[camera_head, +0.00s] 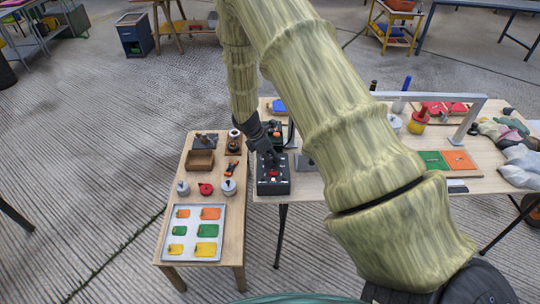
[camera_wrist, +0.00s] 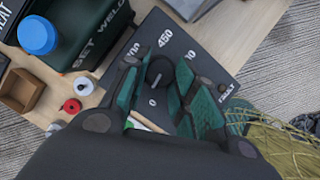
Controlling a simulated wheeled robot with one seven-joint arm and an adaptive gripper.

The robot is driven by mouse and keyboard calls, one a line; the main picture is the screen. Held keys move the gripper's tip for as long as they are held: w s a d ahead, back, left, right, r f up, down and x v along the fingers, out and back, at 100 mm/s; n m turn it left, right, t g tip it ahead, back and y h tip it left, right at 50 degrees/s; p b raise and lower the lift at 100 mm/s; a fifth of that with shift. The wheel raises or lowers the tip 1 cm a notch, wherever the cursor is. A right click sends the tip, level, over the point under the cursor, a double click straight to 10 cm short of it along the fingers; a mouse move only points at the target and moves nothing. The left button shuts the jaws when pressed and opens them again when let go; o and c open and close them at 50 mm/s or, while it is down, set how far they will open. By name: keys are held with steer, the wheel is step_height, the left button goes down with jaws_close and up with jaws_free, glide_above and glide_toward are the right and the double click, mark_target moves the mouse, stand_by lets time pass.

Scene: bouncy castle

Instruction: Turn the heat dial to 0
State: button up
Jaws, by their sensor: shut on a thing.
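The heat dial (camera_wrist: 158,72) is a round black knob on a dark control panel (camera_wrist: 205,55). White numbers stand around it, among them 450 at the top and 0 below. My gripper (camera_wrist: 156,82) is shut on the dial, with a green-padded finger on each side of it. A thin pale mark shows on the lower part of the knob, but it is too small to tell exactly where it points. In the head view my gripper (camera_head: 270,155) reaches down over the dark panel box (camera_head: 273,187) and hides the dial.
A small side table (camera_head: 232,255) holds a tray (camera_head: 193,258) of coloured pieces, a brown box (camera_head: 201,160) and small pots. A grey metal frame (camera_head: 470,118) stands on the main table to the right.

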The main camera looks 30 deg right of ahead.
steer(key=shift+s+d+n+t, duration=0.1)
steer(key=shift+n+t, duration=0.3)
steer(key=shift+n, duration=0.65)
steer(key=shift+s+d+n+t, duration=0.1)
steer(key=shift+n+t, duration=0.3)
steer(key=shift+n, duration=0.65)
steer(key=shift+r, duration=0.1)
steer(key=o, duration=1)
steer(key=shift+o, duration=0.2)
steer(key=shift+a, duration=0.15)
steer(key=v, duration=1.1)
steer(key=shift+r, duration=0.35)
steer(key=shift+s, duration=0.1)
